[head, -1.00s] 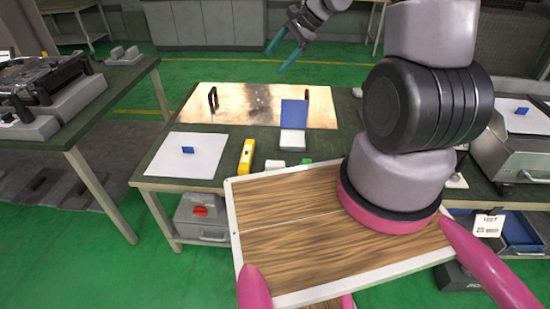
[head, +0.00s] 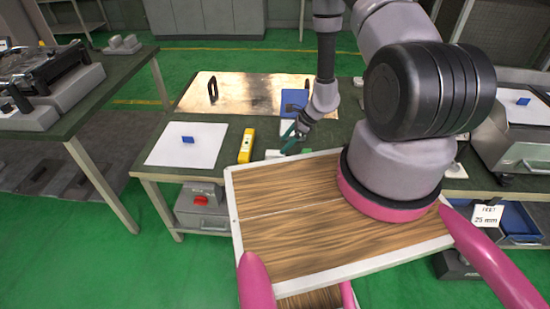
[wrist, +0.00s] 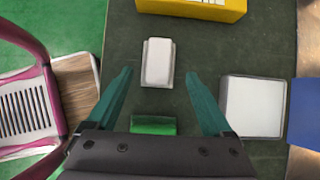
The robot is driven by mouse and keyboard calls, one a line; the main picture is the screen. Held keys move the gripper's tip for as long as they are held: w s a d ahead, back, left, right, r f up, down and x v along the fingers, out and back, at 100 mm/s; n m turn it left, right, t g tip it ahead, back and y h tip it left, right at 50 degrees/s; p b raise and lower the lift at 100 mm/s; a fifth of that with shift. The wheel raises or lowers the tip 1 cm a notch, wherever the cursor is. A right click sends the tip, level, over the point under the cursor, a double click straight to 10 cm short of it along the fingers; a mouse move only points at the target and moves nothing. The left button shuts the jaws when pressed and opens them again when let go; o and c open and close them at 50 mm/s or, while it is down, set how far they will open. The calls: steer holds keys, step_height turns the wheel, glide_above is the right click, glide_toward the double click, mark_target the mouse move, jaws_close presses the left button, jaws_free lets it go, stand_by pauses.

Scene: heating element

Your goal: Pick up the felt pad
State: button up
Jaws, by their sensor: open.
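My gripper (head: 288,143) is open and empty, pointing down over the front edge of the workbench. In the wrist view its teal fingers (wrist: 157,78) are spread on both sides of a small green block (wrist: 153,125). A small white block (wrist: 158,62) lies just beyond, between and ahead of the fingertips; it also shows in the head view (head: 272,154). Neither touches a finger as far as I can see. No label marks the felt pad, so I cannot tell for sure which block it is. In the head view, the arm and gripper hide part of this area.
A yellow level (head: 246,146) lies left of the blocks, and a white sheet (head: 160,147) farther left. A white box (wrist: 252,106) stands right of the fingers in the wrist view, beside a blue panel (head: 292,100). A shiny metal plate (head: 240,93) lies behind.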

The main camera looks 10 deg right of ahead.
mark_target(275, 153)
steer(key=x, duration=0.7)
steer(key=shift+a+f, duration=0.25)
steer(key=c, duration=1.2)
steer(key=shift+r, duration=5)
steer(key=shift+c, duration=0.2)
